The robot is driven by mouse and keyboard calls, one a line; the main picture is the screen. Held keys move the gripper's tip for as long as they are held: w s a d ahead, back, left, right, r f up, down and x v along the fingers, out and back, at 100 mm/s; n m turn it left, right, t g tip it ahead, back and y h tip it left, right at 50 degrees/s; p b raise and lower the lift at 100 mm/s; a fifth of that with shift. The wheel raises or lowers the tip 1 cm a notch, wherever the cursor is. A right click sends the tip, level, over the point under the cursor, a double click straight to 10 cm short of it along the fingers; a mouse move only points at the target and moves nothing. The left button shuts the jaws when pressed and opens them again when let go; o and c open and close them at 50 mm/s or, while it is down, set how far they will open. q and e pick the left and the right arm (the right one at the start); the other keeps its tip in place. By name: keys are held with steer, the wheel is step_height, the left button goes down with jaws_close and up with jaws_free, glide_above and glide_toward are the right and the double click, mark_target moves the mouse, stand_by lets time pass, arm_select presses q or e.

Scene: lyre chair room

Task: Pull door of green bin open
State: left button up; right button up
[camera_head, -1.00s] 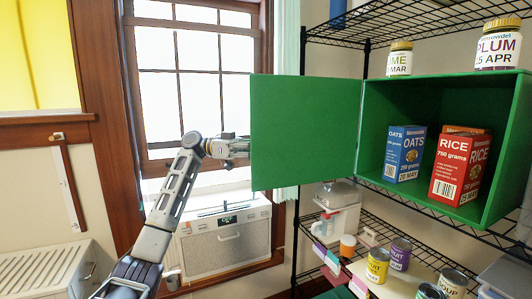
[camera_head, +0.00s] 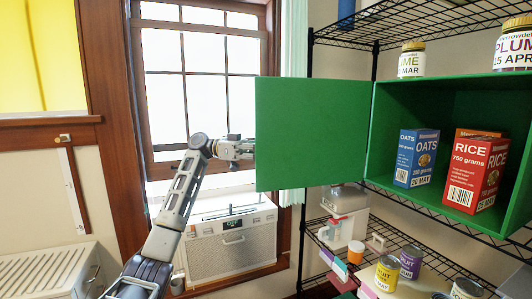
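The green bin (camera_head: 377,140) stands on the wire shelf at the right, its front open to me. Its green door (camera_head: 311,134) is swung wide open to the left, hinged at the bin's left edge. My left gripper (camera_head: 250,149) is at the door's outer left edge; its fingertips are hidden at or behind the panel, so I cannot tell its grip. Inside the bin stand a blue oats box (camera_head: 415,157) and red rice boxes (camera_head: 475,174). My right gripper is not in view.
Jars (camera_head: 411,60) stand on top of the bin. Below it, a wire shelf holds several cans (camera_head: 388,272) and a white appliance (camera_head: 345,215). A white air conditioner (camera_head: 233,245) sits under the window behind my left arm.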

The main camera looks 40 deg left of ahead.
arm_select(q)
steer(key=v, duration=1.2)
stand_by(0.5)
stand_by(0.5)
